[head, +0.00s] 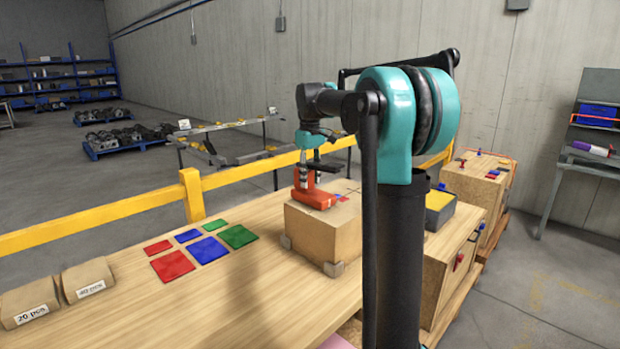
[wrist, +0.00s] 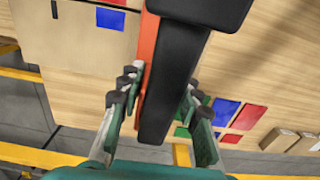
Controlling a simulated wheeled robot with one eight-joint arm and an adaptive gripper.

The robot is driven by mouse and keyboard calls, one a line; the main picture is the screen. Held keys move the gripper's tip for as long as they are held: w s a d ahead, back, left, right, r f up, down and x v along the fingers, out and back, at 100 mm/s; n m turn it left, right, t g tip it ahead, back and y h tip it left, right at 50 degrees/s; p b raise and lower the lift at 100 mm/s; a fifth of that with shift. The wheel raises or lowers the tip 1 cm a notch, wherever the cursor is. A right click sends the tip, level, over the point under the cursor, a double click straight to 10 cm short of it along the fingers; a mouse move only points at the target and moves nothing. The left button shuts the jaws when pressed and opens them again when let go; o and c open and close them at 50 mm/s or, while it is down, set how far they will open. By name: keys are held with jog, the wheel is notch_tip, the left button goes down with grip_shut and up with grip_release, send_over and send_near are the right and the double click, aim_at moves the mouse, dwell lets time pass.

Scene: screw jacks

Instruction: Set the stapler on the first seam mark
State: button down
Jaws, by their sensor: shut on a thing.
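The stapler (head: 313,196) has an orange body and a black upper arm. My gripper (head: 313,165) is shut on it from above, at the box's left part in the head view. I cannot tell whether its base touches the box top. In the wrist view the stapler (wrist: 172,80) runs between the fingers of my gripper (wrist: 160,100). The cardboard box (head: 325,234) stands on the wooden table and also shows in the wrist view (wrist: 90,45). A short dark mark (wrist: 54,9), possibly a seam mark, lies on its top. The stapler may hide other marks.
Red, blue and green squares (head: 208,248) lie flat on the table (head: 225,305) left of the box. Two labelled packs (head: 88,279) sit at the front left. A yellow rail (head: 100,222) runs behind the table. A yellow-topped container (head: 439,208) stands right of the box.

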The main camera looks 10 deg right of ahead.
jog(key=shift+f, duration=0.1)
jog(key=c, duration=1.1)
grip_release()
jog(key=shift+o, duration=0.2)
notch_tip(320, 180, up, 12)
jog(key=shift+r, duration=0.15)
